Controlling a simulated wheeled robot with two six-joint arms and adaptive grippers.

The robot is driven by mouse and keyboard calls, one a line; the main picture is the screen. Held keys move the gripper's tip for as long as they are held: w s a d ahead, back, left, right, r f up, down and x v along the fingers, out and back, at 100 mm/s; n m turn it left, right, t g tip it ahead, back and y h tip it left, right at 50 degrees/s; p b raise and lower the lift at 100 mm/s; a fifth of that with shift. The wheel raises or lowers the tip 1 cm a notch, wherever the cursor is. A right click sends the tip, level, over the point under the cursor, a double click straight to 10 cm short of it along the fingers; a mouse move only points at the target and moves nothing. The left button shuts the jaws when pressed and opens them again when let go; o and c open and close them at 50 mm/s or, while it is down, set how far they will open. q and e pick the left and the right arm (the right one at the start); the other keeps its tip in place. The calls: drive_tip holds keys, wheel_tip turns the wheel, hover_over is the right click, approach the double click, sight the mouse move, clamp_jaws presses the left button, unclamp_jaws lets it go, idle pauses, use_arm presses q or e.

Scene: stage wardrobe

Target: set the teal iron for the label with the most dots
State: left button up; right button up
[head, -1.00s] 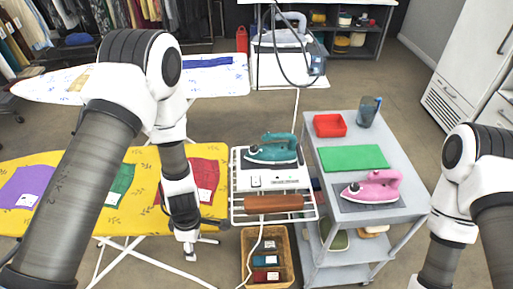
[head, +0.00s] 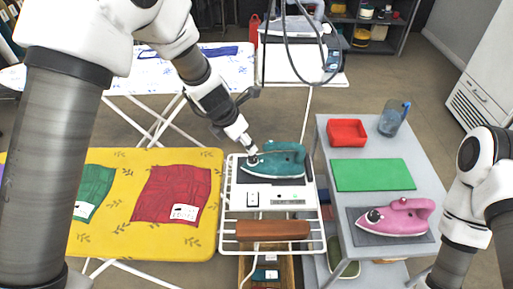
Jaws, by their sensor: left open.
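The teal iron (head: 284,158) rests on a dark pad on the white wire rack at the end of the yellow ironing board (head: 140,235). My left gripper (head: 250,152) is open at the iron's left end, close to its dial; I cannot tell whether it touches. On the yellow board lie a red cloth (head: 165,190) with a white label (head: 185,212) and a green cloth (head: 95,187) with a white label (head: 81,210). A purple cloth edge shows at the far left, mostly behind my left arm. The label marks are too small to count. My right gripper is out of view.
A grey cart (head: 335,205) on the right carries a pink iron (head: 402,215), a green mat (head: 372,175), a red tray (head: 347,132) and a blue-grey cup (head: 394,118). A brown roll (head: 272,231) lies on the rack's front. A white board (head: 130,75) stands behind.

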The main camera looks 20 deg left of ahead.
sight(252, 157)
use_arm(q)
drive_tip(key=shift+w+d+f, duration=0.1)
drive_tip(key=shift+d+f, duration=0.05)
drive_tip(key=shift+f, duration=0.3)
drive_tip(key=shift+s+d+f+b, duration=0.15)
drive_tip(key=shift+f+b, duration=0.15)
drive_tip(key=shift+f, duration=0.25)
drive_tip(key=shift+s+d+f+b, duration=0.15)
drive_tip(key=shift+f+b, duration=0.1)
drive_tip(key=shift+f, duration=0.25)
drive_tip(key=x, duration=0.4)
drive_tip(key=shift+w, duration=0.45)
drive_tip(key=shift+s+r, duration=0.25)
drive_tip(key=shift+s, duration=0.05)
drive_tip(key=shift+c, duration=0.7)
clamp_jaws()
